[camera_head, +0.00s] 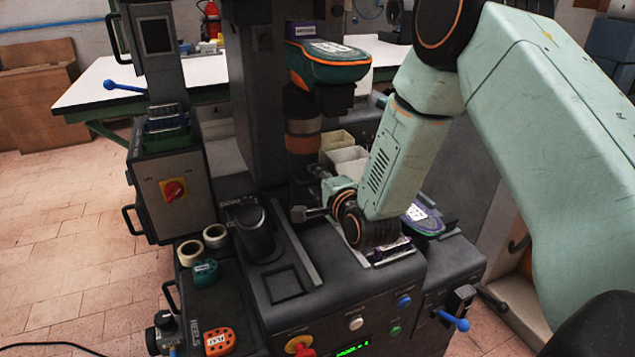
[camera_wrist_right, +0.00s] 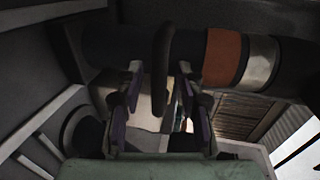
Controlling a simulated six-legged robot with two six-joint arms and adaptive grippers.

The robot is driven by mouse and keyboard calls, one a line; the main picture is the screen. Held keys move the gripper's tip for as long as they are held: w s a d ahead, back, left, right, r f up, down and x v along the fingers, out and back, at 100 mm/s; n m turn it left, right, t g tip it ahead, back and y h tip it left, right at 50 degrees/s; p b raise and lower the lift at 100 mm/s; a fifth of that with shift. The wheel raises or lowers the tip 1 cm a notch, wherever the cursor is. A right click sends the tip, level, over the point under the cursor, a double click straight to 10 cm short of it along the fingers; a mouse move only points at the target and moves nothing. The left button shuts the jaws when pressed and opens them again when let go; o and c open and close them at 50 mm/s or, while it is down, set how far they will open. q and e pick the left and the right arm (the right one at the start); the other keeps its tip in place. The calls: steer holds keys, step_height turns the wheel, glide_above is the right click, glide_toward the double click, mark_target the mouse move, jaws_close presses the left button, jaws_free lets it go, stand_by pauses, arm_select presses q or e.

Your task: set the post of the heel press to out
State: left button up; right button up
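In the wrist view the post (camera_wrist_right: 232,60) lies across the top. My right gripper (camera_head: 318,203) is low beside the post, its fingers partly hidden. In the wrist view my right gripper (camera_wrist_right: 160,98) is open, fingers apart on either side of a dark curved bar (camera_wrist_right: 160,65). I cannot tell whether they touch it. My left gripper is not in view.
A control box with a red-yellow switch (camera_head: 173,190) stands left of the press. Tape rolls (camera_head: 190,252) and an orange tag (camera_head: 219,341) lie on the left ledge. Blue-knobbed levers stick out at the upper left (camera_head: 110,85) and lower right (camera_head: 460,323). Pale bins (camera_head: 335,140) stand behind.

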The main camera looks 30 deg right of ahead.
steer(key=shift+d+f, duration=0.1)
steer(key=shift+d, duration=0.2)
steer(key=shift+c, duration=1.3)
steer(key=shift+a, duration=0.15)
steer(key=shift+c, duration=1.3)
jaws_close()
